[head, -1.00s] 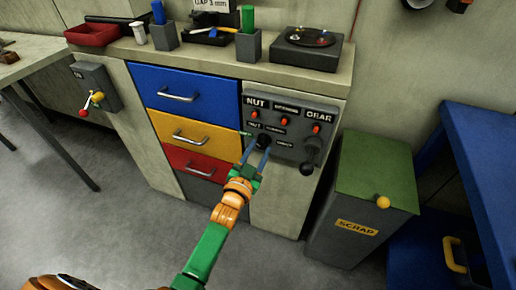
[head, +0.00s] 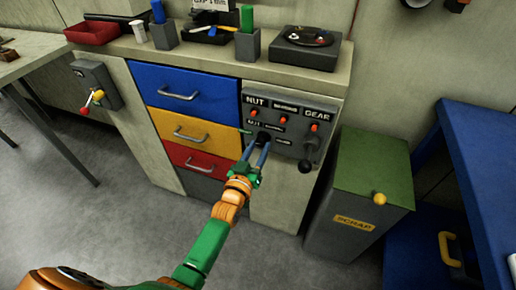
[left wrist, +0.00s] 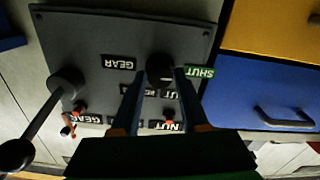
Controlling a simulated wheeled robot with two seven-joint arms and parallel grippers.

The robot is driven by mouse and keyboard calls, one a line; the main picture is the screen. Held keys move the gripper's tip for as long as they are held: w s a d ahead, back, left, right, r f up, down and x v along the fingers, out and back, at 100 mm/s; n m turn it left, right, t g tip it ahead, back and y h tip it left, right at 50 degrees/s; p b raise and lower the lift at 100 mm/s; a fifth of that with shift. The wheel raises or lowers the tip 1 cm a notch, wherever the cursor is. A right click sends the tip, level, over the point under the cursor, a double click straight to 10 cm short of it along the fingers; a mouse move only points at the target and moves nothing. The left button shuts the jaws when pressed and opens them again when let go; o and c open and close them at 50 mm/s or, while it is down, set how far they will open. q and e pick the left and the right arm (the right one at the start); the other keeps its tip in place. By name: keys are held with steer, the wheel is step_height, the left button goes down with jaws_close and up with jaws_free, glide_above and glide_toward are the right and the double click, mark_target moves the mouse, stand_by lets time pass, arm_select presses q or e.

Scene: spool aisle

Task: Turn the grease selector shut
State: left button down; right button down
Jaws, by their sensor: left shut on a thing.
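The grease selector (head: 263,138) is a dark round knob low on the grey control panel (head: 325,143). It also shows in the left wrist view (left wrist: 159,68), where the panel appears upside down. My left gripper (head: 257,148) has its two long fingers on either side of the knob and is shut on it. The left wrist view shows the fingertips (left wrist: 166,73) at the knob. A green SHUT label (left wrist: 200,72) lies just right of the knob there, and a GEAR label (left wrist: 118,62) lies to its left. The knob's pointer cannot be made out. My right gripper is not in view.
A black-knobbed lever (head: 306,164) hangs at the panel's right, near the left gripper. Red indicators (head: 284,119) sit above the selector. Coloured drawers (head: 190,87) are left of the panel. A green-lidded scrap bin (head: 370,170) stands to the right.

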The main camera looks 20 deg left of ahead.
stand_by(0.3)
arm_select(q)
steer(key=shift+c, duration=2.1)
jaws_free()
steer(key=shift+s, duration=0.4)
steer(key=s+p, duration=0.1)
steer(key=s, duration=0.5)
steer(key=shift+s+a, duration=0.1)
